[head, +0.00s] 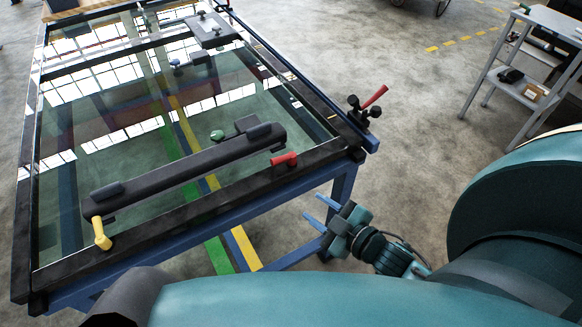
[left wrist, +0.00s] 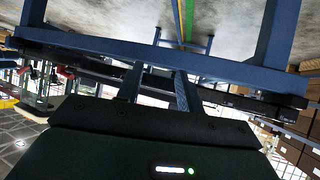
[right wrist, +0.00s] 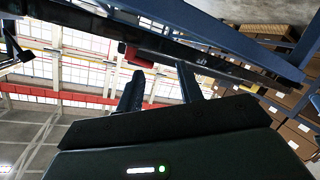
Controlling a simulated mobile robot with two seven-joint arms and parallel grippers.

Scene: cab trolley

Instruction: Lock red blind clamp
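The red blind clamp (head: 284,160) is a short red handle on the black frame, near the right end of the black blind bar (head: 190,168). A red block, apparently the same clamp, shows in the right wrist view (right wrist: 139,57) by the dark beam, just ahead of the fingers. My right gripper (head: 320,210) is open and empty, with two blue fingers apart, beside the trolley's near right corner and not touching the clamp. My left gripper (left wrist: 158,72) is open and empty in the left wrist view, below the trolley's blue frame; the head view does not show it.
A yellow handle (head: 101,233) stands at the bar's left end. A second red lever (head: 375,97) with black knobs juts from the trolley's right corner. A grey shelf cart (head: 520,90) stands at upper right.

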